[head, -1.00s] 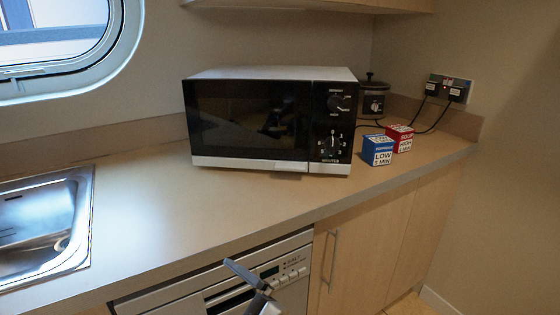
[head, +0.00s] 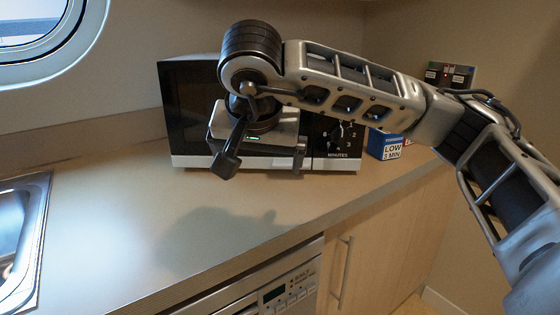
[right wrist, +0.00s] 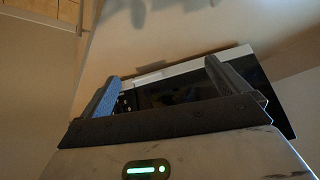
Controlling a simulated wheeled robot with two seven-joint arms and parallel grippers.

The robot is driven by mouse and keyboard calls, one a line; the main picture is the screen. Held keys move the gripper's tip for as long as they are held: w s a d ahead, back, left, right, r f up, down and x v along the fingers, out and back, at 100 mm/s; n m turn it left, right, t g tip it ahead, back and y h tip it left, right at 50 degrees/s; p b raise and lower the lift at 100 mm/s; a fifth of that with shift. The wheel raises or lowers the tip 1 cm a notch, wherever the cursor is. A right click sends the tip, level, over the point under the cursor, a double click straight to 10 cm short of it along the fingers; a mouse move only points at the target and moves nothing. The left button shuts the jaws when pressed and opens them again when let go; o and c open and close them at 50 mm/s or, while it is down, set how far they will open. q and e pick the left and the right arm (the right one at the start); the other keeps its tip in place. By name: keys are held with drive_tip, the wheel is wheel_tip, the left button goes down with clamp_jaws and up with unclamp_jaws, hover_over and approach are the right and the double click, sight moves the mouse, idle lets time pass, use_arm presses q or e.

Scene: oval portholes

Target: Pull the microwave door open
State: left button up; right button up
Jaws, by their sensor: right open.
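The microwave (head: 178,161) stands on the counter with a black front and a pale strip along its bottom. Its door (head: 185,110) looks shut; my right arm hides much of it. The dial panel (head: 345,135) shows at its right. My right gripper (head: 262,163) is in front of the lower door, its two fingers spread and empty. In the right wrist view, the microwave (right wrist: 180,95) lies beyond and between the open fingers (right wrist: 165,86). I cannot tell whether a finger touches the door. My left gripper is not in view.
A blue block (head: 385,146) stands right of the microwave, with a red one mostly hidden behind my arm. The metal sink (head: 25,225) is at the left. The counter (head: 110,220) before the microwave is clear.

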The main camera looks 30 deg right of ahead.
drive_tip(key=d+r+h, duration=0.2)
drive_tip(key=d+r, duration=0.2)
drive_tip(key=b, duration=0.2)
approach(291, 163)
drive_tip(key=shift+m+t+h, duration=0.3)
drive_tip(key=shift+t+h, duration=0.1)
drive_tip(key=x, duration=0.7)
drive_tip(key=shift+s+a+f, duration=0.15)
drive_tip(key=shift+s+f, duration=0.05)
drive_tip(key=shift+f, duration=0.2)
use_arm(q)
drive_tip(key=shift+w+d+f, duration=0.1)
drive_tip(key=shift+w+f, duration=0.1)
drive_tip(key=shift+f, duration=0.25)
